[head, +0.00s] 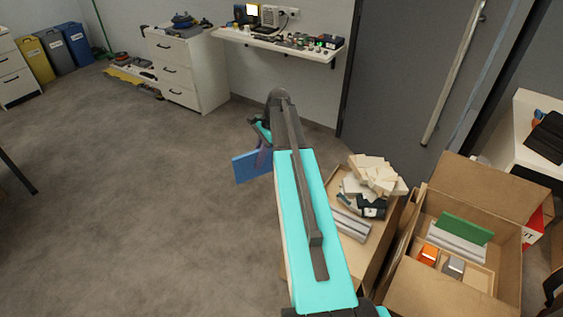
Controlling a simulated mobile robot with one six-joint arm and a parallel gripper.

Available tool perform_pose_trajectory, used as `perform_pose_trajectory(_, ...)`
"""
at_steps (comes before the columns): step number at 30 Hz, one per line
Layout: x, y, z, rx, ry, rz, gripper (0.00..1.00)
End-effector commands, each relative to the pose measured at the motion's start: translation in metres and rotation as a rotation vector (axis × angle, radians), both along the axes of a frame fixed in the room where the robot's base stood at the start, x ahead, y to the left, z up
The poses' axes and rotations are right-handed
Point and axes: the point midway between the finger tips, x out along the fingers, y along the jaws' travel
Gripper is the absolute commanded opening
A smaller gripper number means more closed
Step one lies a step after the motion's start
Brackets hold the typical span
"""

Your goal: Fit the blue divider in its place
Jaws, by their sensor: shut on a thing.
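The blue divider (246,168) is a flat blue panel in the middle of the head view. My gripper (263,156) is shut on its right part and holds it out over the open floor. My arm partly hides the gripper and the panel's right end. An open carton (505,262) stands at the right. Inside it are a green divider (466,229), pale grey slats beside it, and small compartments with an orange item (428,255) and a grey item (453,267). The blue divider is apart from the carton, well to its left.
A second open carton (372,262) with pale blocks, a dark item and grey slats stands between my arm and the first carton. A grey door (420,80) is behind them. A wall shelf and white drawers (188,70) stand at the back.

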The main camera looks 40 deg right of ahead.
Motion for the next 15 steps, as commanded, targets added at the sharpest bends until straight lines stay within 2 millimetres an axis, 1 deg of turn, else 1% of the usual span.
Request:
perform_pose_trajectory(1, 0.007, 0.017, 0.020, -0.001, -0.002, 0.049, 0.00)
perform_pose_trajectory(8, 0.024, 0.086, 0.076, 0.002, 0.000, 0.257, 0.00)
perform_pose_trajectory(9, 0.026, 0.099, 0.085, 0.003, 0.000, 0.294, 0.00)
perform_pose_trajectory(14, 0.032, 0.147, 0.124, 0.006, 0.002, 0.440, 0.00)
perform_pose_trajectory(15, 0.033, 0.159, 0.133, 0.006, 0.002, 0.476, 0.00)
